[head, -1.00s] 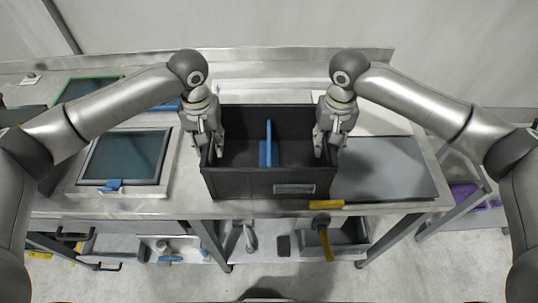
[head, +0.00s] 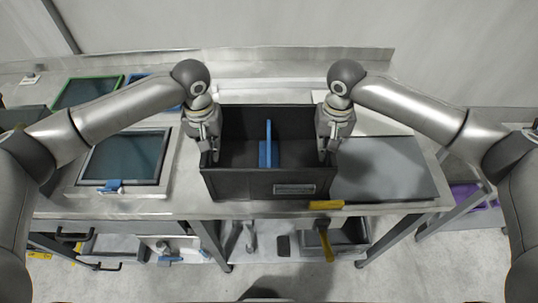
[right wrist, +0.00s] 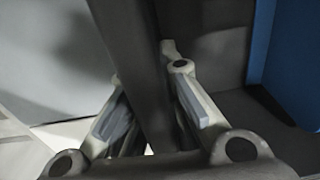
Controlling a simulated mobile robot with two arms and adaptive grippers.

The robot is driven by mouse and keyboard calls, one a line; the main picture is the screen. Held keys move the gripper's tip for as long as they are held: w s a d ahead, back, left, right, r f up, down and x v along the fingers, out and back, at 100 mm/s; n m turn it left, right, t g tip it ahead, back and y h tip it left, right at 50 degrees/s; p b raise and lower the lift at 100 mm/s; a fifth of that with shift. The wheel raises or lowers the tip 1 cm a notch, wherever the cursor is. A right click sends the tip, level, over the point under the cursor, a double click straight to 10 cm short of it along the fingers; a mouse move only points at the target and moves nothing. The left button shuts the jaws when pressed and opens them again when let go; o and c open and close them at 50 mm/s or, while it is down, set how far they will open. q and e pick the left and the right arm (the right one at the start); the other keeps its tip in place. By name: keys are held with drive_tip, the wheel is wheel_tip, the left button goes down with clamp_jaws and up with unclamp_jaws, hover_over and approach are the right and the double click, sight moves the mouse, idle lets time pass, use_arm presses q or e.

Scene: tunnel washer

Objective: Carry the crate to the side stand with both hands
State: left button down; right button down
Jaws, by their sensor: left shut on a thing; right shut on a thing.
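A dark grey crate (head: 240,187) stands on the metal table, with a blue divider (head: 268,146) inside and a pale label on its front wall. My left gripper (head: 211,152) is shut on the crate's left wall. My right gripper (head: 326,150) is shut on its right wall. In the right wrist view, the fingers of my right gripper (right wrist: 150,115) straddle the crate's wall (right wrist: 133,60), with the blue divider (right wrist: 290,60) at the right. The crate appears level. I cannot tell whether its base touches the table. The side stand cannot be identified for certain.
A framed dark screen panel (head: 125,157) lies left of the crate. A flat grey mat (head: 385,168) lies to its right. A yellow item (head: 326,204) sits at the table's front edge. Trays and tools lie on the lower shelf. A separate stand with purple items (head: 470,196) is at the far right.

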use_arm(q)
drive_tip(key=shift+r, duration=0.15)
use_arm(e)
drive_tip(key=shift+r, duration=0.15)
